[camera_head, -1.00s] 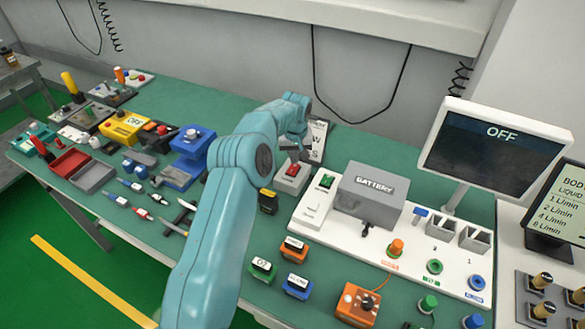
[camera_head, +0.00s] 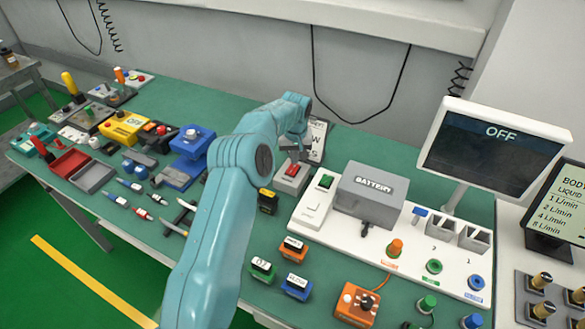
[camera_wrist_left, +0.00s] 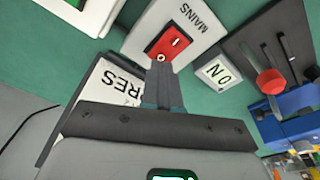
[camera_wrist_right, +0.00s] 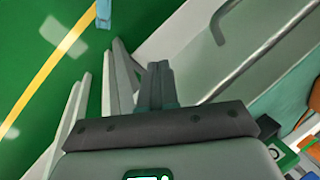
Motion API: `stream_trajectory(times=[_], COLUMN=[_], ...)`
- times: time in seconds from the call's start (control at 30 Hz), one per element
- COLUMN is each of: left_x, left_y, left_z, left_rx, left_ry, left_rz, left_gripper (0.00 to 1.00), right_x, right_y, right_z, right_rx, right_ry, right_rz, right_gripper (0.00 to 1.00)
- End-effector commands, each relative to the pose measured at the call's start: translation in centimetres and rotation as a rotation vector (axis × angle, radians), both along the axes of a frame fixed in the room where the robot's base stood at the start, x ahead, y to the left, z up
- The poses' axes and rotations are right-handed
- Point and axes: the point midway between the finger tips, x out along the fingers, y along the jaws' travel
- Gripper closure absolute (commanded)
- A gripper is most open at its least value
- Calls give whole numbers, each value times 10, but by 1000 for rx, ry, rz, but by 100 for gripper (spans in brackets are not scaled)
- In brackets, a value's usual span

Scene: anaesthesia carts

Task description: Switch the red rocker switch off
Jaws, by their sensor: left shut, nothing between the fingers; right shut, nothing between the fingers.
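The red rocker switch (camera_head: 292,169) is set in a pale box (camera_head: 287,183) on the green bench top. In the left wrist view the rocker (camera_wrist_left: 160,57) bears a line mark and a round mark, and its plate (camera_wrist_left: 194,22) reads MAINS upside down. My left gripper (camera_head: 294,154) is shut and empty, its tips right at the rocker. In the left wrist view these tips (camera_wrist_left: 161,72) overlap the rocker's near edge, by the round mark; I cannot tell whether they touch. My right gripper (camera_wrist_right: 160,72) is shut and empty, away from the switch, over the floor side.
A white panel (camera_head: 318,222) with a grey BATTERY box (camera_head: 370,192) stands right of the switch. A small label (camera_wrist_left: 217,72) beside the switch reads ON, upside down. The screen (camera_head: 490,150) reads OFF. Several coloured blocks lie in front. A blue device (camera_head: 193,142) stands left.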

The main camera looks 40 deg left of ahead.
Motion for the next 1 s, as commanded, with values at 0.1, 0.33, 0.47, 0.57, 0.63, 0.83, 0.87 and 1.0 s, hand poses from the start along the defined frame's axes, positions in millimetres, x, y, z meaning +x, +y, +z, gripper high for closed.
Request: stream_trajectory(times=[0.1, 0.33, 0.47, 0.57, 0.63, 0.83, 0.87, 1.0], left_x=[0, 0, 0, 0, 0, 0, 0, 0], left_y=[0, 0, 0, 0, 0, 0, 0, 0], left_z=[0, -1, -3, -4, -5, -8, -9, -11], left_rx=[0, 0, 0, 0, 0, -1, 0, -1], left_ry=[0, 0, 0, 0, 0, 1, 0, 1], left_rz=[0, 0, 0, 0, 0, 0, 0, 0], left_gripper=[100, 100, 100, 100, 100, 100, 100, 100], right_x=[0, 0, 0, 0, 0, 0, 0, 0], right_y=[0, 0, 0, 0, 0, 0, 0, 0], right_z=[0, -1, -2, -3, -4, -6, -6, -8], right_rx=[0, 0, 0, 0, 0, 0, 0, 0], right_ry=[0, 0, 0, 0, 0, 0, 0, 0], right_rz=[0, 0, 0, 0, 0, 0, 0, 0], right_gripper=[100, 100, 100, 100, 100, 100, 100, 100])
